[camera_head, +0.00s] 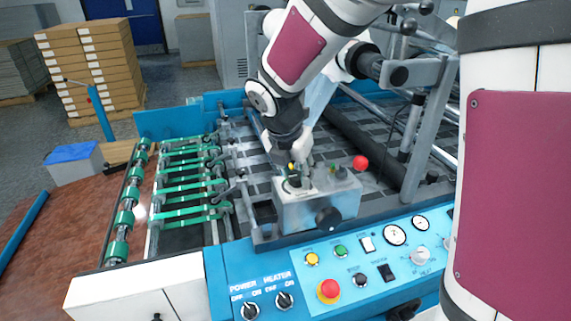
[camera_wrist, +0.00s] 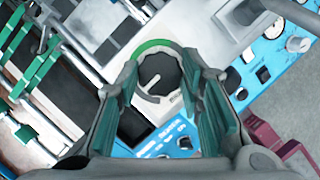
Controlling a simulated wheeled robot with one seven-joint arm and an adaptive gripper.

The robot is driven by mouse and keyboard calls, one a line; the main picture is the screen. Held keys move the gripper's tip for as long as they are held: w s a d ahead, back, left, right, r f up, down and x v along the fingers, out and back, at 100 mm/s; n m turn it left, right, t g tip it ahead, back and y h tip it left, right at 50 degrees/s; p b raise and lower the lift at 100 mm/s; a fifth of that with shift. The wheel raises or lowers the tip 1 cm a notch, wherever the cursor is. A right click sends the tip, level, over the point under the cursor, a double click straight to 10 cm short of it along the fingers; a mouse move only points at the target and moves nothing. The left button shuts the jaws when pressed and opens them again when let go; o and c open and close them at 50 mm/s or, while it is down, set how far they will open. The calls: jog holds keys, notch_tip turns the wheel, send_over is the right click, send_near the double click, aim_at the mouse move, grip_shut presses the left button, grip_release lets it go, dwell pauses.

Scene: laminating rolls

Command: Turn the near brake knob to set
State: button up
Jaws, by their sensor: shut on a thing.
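A grey metal box (camera_head: 315,208) stands on the machine behind the blue control panel. A dark round knob (camera_wrist: 158,73), which looks like the near brake knob, is on its top, with a pale pointer line and a green arc along its upper-left rim. My gripper (camera_head: 297,176) reaches down to the box's top left. In the wrist view my gripper's fingers (camera_wrist: 161,76) stand on either side of the knob and are shut on it. In the head view the fingers mostly hide this knob. The small lettering beside it is not readable.
A red ball-ended lever (camera_head: 360,162) stands at the box's right, and a black knob (camera_head: 328,218) is on its front. The blue panel (camera_head: 370,265) has a red stop button (camera_head: 328,291). Green rollers (camera_head: 185,180) lie left; a grey upright (camera_head: 420,130) stands right.

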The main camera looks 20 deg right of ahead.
jog(key=shift+m, duration=0.3)
jog(key=m+g, duration=0.1)
jog(key=m, duration=0.1)
jog(key=m+h+p, duration=0.1)
jog(key=m, duration=0.1)
jog(key=shift+w+a+g, duration=0.1)
jog(key=shift+g, duration=0.3)
jog(key=m+g, duration=0.1)
jog(key=m, duration=0.2)
jog(key=m+g, duration=0.1)
jog(key=m, duration=0.1)
jog(key=shift+w+m, duration=0.2)
jog(key=shift+m, duration=0.2)
jog(key=m+g+b, duration=0.1)
jog(key=m+g, duration=0.1)
jog(key=m, duration=0.3)
jog(key=shift+w+m, duration=0.15)
jog(key=shift+m, duration=0.15)
jog(key=m+g+y, duration=0.1)
jog(key=m+y, duration=0.1)
jog(key=m, duration=0.3)
jog(key=shift+b, duration=0.4)
jog(key=shift+g, duration=0.3)
jog(key=o, duration=1.2)
